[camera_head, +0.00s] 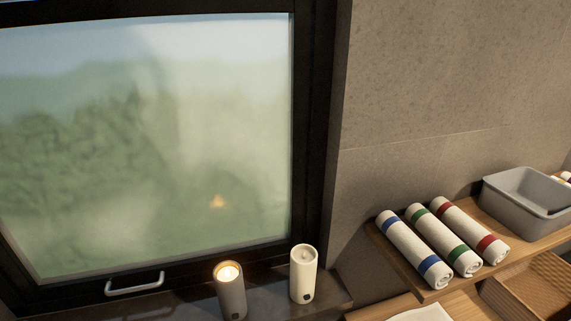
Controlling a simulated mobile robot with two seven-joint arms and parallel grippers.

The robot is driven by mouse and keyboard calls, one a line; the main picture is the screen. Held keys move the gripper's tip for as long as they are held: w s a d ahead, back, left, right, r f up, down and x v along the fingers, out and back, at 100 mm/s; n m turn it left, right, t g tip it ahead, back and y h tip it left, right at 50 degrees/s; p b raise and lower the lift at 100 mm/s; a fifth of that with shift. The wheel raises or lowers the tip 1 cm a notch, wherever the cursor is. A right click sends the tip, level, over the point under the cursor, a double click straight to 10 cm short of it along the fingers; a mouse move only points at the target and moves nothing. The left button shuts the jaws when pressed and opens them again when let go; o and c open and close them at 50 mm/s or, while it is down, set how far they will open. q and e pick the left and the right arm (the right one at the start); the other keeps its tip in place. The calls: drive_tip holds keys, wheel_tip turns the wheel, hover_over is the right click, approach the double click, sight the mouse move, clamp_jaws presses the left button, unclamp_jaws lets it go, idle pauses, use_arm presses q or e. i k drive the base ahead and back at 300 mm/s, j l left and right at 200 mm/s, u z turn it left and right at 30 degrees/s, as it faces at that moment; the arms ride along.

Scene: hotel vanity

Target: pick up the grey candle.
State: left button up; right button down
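The grey candle (231,296) stands upright on the dark window ledge, near the bottom of the head view. It is a cylinder with a glowing, lit top and a small dark label low on its side. A cream-white candle (303,276) stands upright to its right, a small gap away, and looks unlit. Neither of my grippers shows in this view.
The window (150,150) with a metal handle (135,284) rises behind the candles. To the right, rolled towels (412,247) with blue, green and red bands lie on a wooden shelf beside a grey bin (505,205). A wooden tray (535,292) sits at lower right.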

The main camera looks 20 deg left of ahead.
sight(227, 278)
drive_tip(key=u, duration=1)
